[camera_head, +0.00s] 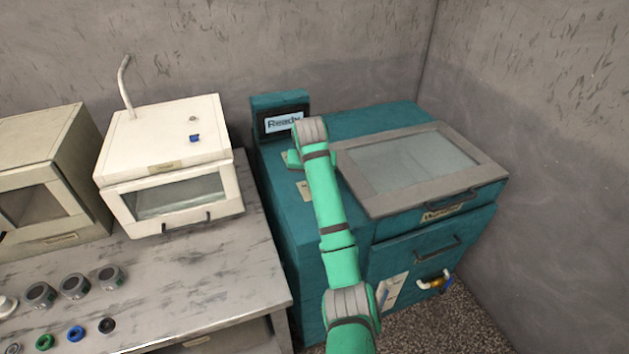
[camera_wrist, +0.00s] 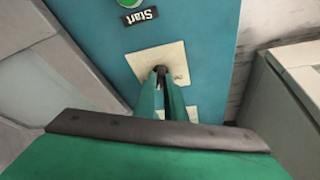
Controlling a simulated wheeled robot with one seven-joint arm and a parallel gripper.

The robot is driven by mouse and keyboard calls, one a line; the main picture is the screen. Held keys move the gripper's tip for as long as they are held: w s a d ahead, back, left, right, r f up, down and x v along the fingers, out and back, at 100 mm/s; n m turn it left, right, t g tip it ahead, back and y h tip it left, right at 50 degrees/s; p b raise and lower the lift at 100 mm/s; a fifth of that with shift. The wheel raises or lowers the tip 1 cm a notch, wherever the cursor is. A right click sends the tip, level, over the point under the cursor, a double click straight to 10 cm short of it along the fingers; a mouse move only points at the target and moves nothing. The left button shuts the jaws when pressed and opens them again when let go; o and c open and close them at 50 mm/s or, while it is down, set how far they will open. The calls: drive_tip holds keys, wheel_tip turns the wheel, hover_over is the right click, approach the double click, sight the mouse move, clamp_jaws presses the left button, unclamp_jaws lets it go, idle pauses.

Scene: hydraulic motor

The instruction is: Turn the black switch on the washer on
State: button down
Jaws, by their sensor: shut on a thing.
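The washer (camera_head: 318,236) is a teal cabinet in the right half of the head view, with a grey-framed glass lid. Its screen (camera_head: 284,121) reads "Ready". In the wrist view my gripper (camera_wrist: 162,78) points at a cream switch plate (camera_wrist: 150,60) on the teal panel. Its green fingers are shut on the black switch (camera_wrist: 161,70), of which only a small dark part shows between the fingertips. The switch's on or off position cannot be told.
A green button (camera_wrist: 130,3) with a "Start" label (camera_wrist: 141,17) lies beyond the plate in the wrist view. A white box-shaped machine (camera_head: 165,165) stands on the marbled table (camera_head: 200,270) to the left. Several round parts lie on that table. Walls stand behind and right.

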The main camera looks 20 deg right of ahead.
drive_tip(key=shift+a+m+g+h, duration=0.1)
drive_tip(key=shift+m+g+h, duration=0.45)
drive_tip(key=shift+m, duration=1.35)
drive_tip(key=shift+w, duration=0.1)
drive_tip(key=c, duration=1.8)
unclamp_jaws()
drive_tip(key=shift+f, duration=0.1)
drive_tip(key=shift+a, duration=0.1)
